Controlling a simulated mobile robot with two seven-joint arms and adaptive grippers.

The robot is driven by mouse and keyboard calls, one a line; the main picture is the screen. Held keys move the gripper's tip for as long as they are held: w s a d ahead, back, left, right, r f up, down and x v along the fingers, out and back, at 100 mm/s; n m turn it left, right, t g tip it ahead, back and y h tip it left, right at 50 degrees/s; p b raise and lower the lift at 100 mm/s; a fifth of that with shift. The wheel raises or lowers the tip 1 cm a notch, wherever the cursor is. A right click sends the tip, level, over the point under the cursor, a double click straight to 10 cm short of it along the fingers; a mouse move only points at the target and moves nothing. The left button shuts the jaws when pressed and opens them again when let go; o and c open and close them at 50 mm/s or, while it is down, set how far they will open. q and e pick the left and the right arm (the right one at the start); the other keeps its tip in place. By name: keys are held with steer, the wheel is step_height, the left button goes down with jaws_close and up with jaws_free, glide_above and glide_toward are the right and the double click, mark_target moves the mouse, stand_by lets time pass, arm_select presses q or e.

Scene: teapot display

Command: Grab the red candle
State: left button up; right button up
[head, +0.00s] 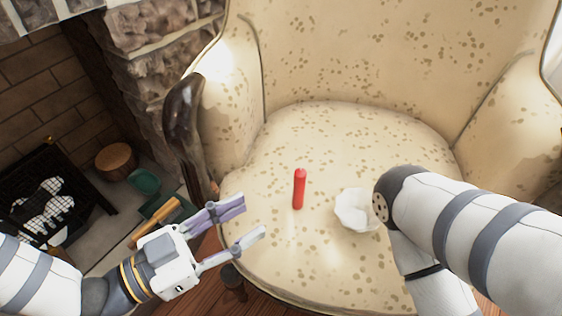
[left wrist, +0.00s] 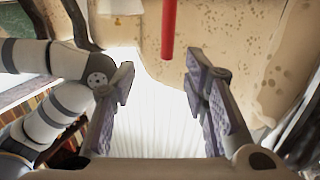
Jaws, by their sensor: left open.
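The red candle (head: 299,189) stands upright on the seat of the cream speckled armchair (head: 340,135). My left gripper (head: 252,217) is open and empty at the seat's front left edge, to the left of the candle and lower in the picture, apart from it. In the left wrist view the red candle (left wrist: 168,28) shows at the top centre, beyond the gap between the open fingers (left wrist: 160,78). My right arm crosses the right side of the seat in the head view, but its gripper is not visible.
A white fluted dish-like object (head: 355,209) sits on the seat right of the candle, partly behind my right arm. The chair's dark wooden arm (head: 183,125) rises at the left. A fireplace with a metal grate (head: 45,195) is farther left. The seat's middle back is clear.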

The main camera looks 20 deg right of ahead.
mark_target(295, 185)
arm_select(q)
steer(key=shift+w+d+r+m, duration=0.3)
steer(key=shift+w+d, duration=0.4)
steer(key=shift+w, duration=0.1)
steer(key=b+x, duration=0.1)
steer(key=x, duration=0.2)
steer(key=b+x, duration=0.1)
steer(key=x, duration=0.2)
steer(key=b+x, duration=0.1)
steer(key=x, duration=0.3)
steer(key=shift+d+f, duration=0.1)
steer(key=shift+f, duration=0.2)
steer(key=shift+w+d+r, duration=0.1)
steer(key=shift+d, duration=0.1)
jaws_close()
arm_select(e)
step_height(295, 185, down, 2)
steer(key=shift+s+f, duration=0.1)
steer(key=shift+f, duration=0.15)
